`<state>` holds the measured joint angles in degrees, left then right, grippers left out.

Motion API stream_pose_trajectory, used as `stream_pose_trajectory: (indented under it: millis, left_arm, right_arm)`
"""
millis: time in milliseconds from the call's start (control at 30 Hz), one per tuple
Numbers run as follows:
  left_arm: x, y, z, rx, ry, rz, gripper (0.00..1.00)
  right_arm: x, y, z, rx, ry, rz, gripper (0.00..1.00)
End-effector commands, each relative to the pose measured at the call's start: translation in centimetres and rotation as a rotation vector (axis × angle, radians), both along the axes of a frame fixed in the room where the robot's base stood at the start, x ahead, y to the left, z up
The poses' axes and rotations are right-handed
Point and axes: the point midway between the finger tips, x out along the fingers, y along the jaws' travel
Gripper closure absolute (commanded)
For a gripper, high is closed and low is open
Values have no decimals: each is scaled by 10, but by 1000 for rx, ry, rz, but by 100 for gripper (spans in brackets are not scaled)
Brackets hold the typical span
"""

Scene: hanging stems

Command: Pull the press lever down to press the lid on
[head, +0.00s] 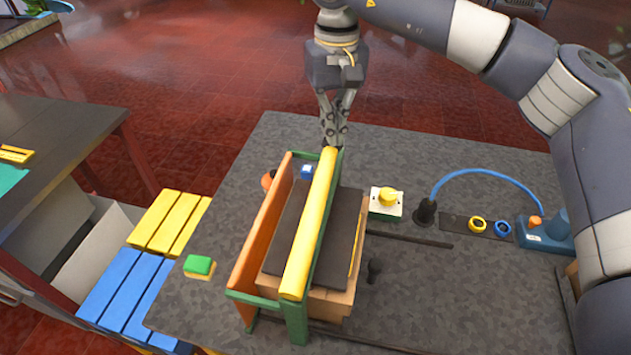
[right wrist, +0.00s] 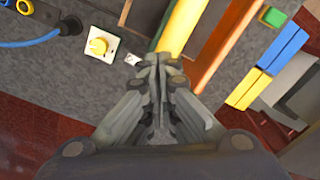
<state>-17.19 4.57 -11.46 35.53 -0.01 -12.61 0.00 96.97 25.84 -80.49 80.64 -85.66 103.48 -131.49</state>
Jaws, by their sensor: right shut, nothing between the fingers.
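A frame with a long yellow bar (head: 312,225), an orange bar (head: 262,225) and green end pieces (head: 296,325) stands on the grey table. Which part is the press lever I cannot tell for sure; the yellow bar is the most lever-like part. A dark flat panel (head: 338,235) lies over a brown box (head: 325,303) beside and under the bar; I cannot make out a separate lid. My right gripper (head: 333,138) is shut and empty, fingers pointing down at the bar's far end. In the right wrist view its fingertips (right wrist: 164,62) overlap the yellow bar's end (right wrist: 185,25); contact is unclear.
A yellow knob on a white-green plate (head: 386,212) sits right of the frame. A blue cable (head: 487,171) arches between a black plug (head: 426,211) and a blue block (head: 545,238). A green-topped block (head: 199,265) and yellow and blue slats (head: 125,285) lie left.

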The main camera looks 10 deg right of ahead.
Motion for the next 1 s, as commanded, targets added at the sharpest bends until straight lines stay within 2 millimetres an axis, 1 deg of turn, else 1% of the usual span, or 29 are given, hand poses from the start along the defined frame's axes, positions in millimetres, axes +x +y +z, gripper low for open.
stream_pose_trajectory:
  millis: [33, 433, 1000]
  left_arm:
    - [0, 0, 7, 0, 0, 0, 42]
    - [0, 0, 32, 0, 0, 0, 42]
    - [0, 0, 31, 0, 0, 0, 42]
  right_arm:
    - [0, 0, 9, 0, -1, 0, 100]
    - [0, 0, 44, 1, -2, -1, 100]
    - [0, 0, 44, 1, -2, -1, 100]
